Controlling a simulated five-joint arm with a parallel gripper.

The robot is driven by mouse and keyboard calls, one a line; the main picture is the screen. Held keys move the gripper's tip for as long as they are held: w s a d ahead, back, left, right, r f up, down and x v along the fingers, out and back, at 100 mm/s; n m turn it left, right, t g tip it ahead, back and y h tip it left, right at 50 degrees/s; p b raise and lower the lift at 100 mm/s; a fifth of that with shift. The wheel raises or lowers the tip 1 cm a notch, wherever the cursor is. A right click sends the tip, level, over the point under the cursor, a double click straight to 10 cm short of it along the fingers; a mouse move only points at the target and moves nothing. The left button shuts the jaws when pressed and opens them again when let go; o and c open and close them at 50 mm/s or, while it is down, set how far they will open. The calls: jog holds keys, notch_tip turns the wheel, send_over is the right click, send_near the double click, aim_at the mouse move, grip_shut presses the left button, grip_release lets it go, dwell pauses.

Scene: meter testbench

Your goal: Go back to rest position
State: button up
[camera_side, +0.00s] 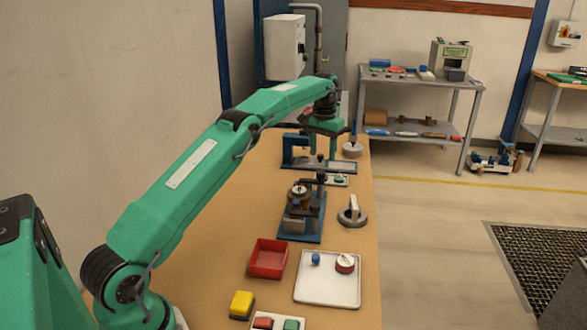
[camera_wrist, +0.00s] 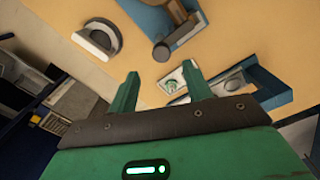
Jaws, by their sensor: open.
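My green arm reaches out over the tan workbench (camera_side: 225,275) toward its far end. My gripper (camera_side: 322,150) is above the far part of the bench, near a blue fixture (camera_side: 289,152). In the wrist view my gripper (camera_wrist: 160,72) shows two green fingers spread apart with nothing between them. Beyond the fingers is a small white panel with a green button (camera_wrist: 172,85); the panel also shows in the side view (camera_side: 338,181). The exact height of the fingers above the bench is hard to tell.
A blue-based test fixture (camera_side: 302,229) holds a round meter mid-bench, beside a grey dial with a white handle (camera_side: 352,214). Nearer are a red bin (camera_side: 268,260), a white tray (camera_side: 325,292) with a blue knob and a round red-and-white part, and a yellow block (camera_side: 241,304).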

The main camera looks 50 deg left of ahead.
jog(key=shift+r, duration=0.45)
jog(key=shift+d+r, duration=0.25)
jog(key=shift+r, duration=0.25)
jog(key=s+d+r+m+t, duration=0.2)
jog(key=s+d+r+t, duration=0.1)
jog(key=s+d+r, duration=1.1)
jog(key=s+d+f+t, duration=0.1)
jog(key=s+d+f, duration=0.1)
jog(key=s, duration=0.6)
jog(key=s+d+f+m, duration=0.1)
jog(key=s+d+f, duration=0.1)
jog(key=s, duration=0.6)
jog(key=s+d+f+t, duration=0.1)
jog(key=s+d+f, duration=0.1)
jog(key=s, duration=0.7)
jog(key=shift+d+f+m+t, duration=0.3)
jog(key=shift+d+m, duration=0.1)
